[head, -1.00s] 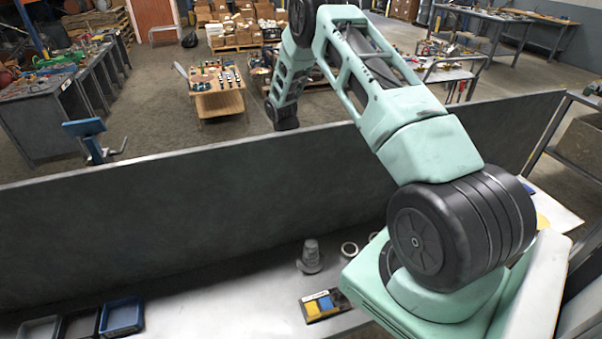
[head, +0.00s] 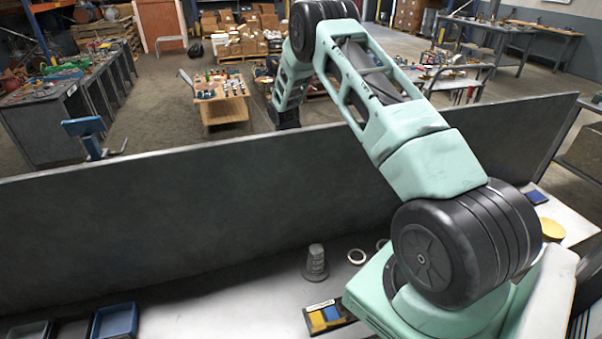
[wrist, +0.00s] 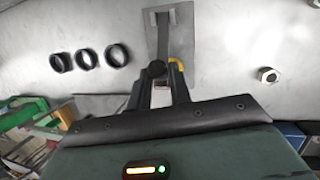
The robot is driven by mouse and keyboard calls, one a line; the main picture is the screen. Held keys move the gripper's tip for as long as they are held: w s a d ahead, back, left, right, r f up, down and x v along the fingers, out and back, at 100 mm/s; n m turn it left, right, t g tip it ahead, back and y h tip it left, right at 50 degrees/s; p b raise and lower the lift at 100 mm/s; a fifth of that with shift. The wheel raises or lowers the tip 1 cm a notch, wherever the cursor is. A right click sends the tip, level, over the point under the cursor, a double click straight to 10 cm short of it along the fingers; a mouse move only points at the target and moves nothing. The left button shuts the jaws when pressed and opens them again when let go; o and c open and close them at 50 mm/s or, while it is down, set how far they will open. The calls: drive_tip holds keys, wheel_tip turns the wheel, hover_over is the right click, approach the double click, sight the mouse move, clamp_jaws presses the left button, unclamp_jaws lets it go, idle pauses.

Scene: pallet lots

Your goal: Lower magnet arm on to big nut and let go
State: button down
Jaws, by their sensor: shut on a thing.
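My gripper (wrist: 159,78) reaches up from the bottom of the wrist view, its two dark fingers shut on a black round knob (wrist: 156,70). The knob seems to be the end of the magnet arm (wrist: 161,38), a narrow grey bar running up to a grey plate with a small bracket at the top. A yellow bent piece (wrist: 177,64) shows by the right finger. What lies directly under the knob is hidden. In the head view the gripper is hidden behind the grey panel.
Several dark rings, one of them here (wrist: 87,59), stand in a row on the left. The grey panel (head: 200,200) crosses the head view. On the near bench are a grey stepped cone (head: 316,263), a pale ring (head: 356,257) and a blue tray (head: 115,321).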

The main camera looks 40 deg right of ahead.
drive_tip(key=shift+w+d+r, duration=0.1)
drive_tip(key=shift+w, duration=0.15)
drive_tip(key=c, duration=1.5)
unclamp_jaws()
drive_tip(key=shift+o, duration=1)
drive_tip(key=shift+s, duration=0.1)
drive_tip(key=b+v, duration=0.4)
drive_tip(key=v, duration=1.3)
drive_tip(key=shift+r, duration=0.2)
